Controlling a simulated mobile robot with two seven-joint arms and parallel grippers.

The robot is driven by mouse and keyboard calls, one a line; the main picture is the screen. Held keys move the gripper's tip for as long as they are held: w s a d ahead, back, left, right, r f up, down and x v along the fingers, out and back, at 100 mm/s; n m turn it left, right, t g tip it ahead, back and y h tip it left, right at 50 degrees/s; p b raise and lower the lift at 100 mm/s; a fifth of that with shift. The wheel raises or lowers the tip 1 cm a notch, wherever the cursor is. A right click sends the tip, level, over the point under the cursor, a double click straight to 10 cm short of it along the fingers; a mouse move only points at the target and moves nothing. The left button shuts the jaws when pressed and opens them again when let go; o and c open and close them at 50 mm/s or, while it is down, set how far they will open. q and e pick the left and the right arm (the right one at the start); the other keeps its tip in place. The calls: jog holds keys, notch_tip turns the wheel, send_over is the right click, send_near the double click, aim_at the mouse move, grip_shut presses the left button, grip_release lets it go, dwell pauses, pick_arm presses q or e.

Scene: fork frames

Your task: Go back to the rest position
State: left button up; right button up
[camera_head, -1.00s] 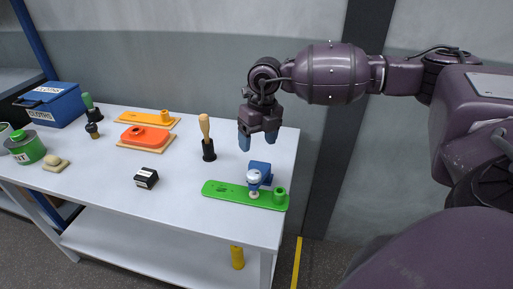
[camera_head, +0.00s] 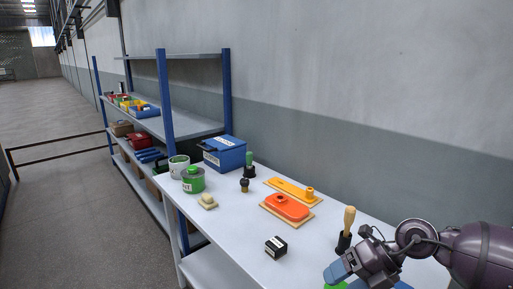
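My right gripper (camera_head: 340,272) comes in from the lower right of the head view, over the near right part of the white table (camera_head: 228,236). One blue fingertip shows clearly, but the gap between the fingers does not, so I cannot tell whether it is open. A sliver of a green plate (camera_head: 336,286) shows just under the fingertip at the bottom edge. I cannot tell whether they touch. The rest of the plate is hidden or out of frame. My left gripper is not in view.
A wooden-handled tool (camera_head: 348,222) stands in a black holder beside my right arm. The table also bears an orange part (camera_head: 287,207), a yellow part (camera_head: 290,188), a black box (camera_head: 275,247), a green can (camera_head: 193,181) and a blue box (camera_head: 226,153). A shelf rack (camera_head: 165,90) stands behind, left.

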jog(key=s+a+r+m+t+y, duration=0.2)
jog(key=a+r+m+t+y, duration=0.3)
jog(key=a+y, duration=0.35)
jog(key=s+d+f+m+t+h, duration=0.2)
jog(key=d+f+m+t+h, duration=0.25)
jog(key=d+m+h, duration=0.65)
jog(key=s+d+f+m+t+h, duration=0.2)
jog(key=d+f+m+t+h, duration=0.45)
jog(key=m, duration=0.95)
jog(key=s+f+m+g, duration=0.1)
jog(key=s+f+g, duration=0.25)
jog(key=s, duration=0.25)
jog(key=s+f+m+g+h, duration=0.1)
jog(key=s+f+m+g, duration=0.1)
jog(key=s+g, duration=0.4)
jog(key=s+f+m+g, duration=0.1)
jog(key=s+f+g, duration=0.25)
jog(key=s, duration=0.35)
jog(key=w+f+t, duration=0.7)
jog(key=f+t, duration=0.1)
jog(key=f, duration=0.2)
jog(key=shift+w+f+n+y, duration=0.15)
jog(key=shift+w+n+y, duration=0.15)
jog(key=shift+n, duration=0.1)
